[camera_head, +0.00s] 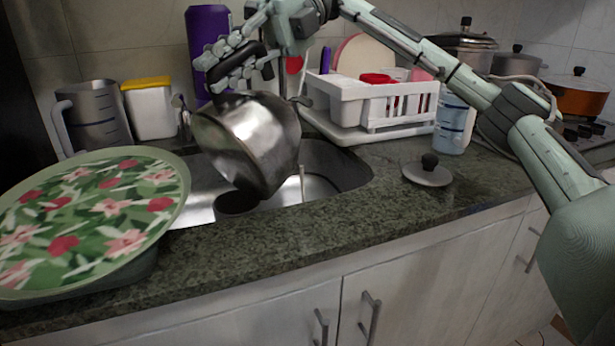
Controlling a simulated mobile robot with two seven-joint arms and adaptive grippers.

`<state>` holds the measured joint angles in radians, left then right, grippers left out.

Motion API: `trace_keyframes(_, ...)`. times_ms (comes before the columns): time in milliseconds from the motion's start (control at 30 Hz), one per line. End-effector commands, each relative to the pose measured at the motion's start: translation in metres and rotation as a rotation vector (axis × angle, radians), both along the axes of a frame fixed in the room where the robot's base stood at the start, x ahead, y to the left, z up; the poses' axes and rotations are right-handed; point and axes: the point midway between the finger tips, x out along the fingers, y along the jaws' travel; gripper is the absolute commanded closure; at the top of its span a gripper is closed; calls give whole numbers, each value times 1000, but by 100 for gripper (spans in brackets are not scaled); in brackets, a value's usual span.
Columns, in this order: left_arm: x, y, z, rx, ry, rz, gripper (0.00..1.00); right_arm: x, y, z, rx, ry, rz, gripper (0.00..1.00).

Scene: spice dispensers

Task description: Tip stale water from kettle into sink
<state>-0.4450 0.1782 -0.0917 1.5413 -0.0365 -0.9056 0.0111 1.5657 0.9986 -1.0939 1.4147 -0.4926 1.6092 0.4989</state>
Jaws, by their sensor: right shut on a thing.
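The shiny metal kettle (257,136) is held over the sink (338,168), tilted with its open side facing down and toward the front. A thin pale streak beside the kettle's lower right may be water. My right gripper (238,68) is shut on the kettle's dark handle above the kettle body. The kettle hides much of the sink basin. A round metal lid with a black knob (428,172) lies on the counter right of the sink. My left gripper is not in view.
A floral tray (90,215) covers the counter at the left. A metal jug (97,117), a yellow-lidded container (150,108) and a purple bottle (207,50) stand behind. A white dish rack (368,103) and a clear bottle (453,122) stand at right. Front counter is clear.

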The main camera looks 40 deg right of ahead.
Motion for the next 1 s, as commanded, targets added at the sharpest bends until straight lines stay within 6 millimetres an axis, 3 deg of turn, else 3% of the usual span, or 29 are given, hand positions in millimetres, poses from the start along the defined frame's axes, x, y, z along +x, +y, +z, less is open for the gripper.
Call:
trace_keyframes(267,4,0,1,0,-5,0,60,2,-9,8,51,9,1,100)
trace_keyframes(400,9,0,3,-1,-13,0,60,-13,45,-18,-215,-67,17,100)
trace_keyframes(433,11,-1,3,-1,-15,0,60,-14,50,-21,-257,-75,13,100)
trace_keyframes(667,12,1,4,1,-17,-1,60,-14,55,-21,-312,-81,5,100)
trace_keyframes(1000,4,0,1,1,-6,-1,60,-24,93,-25,-565,-149,13,100)
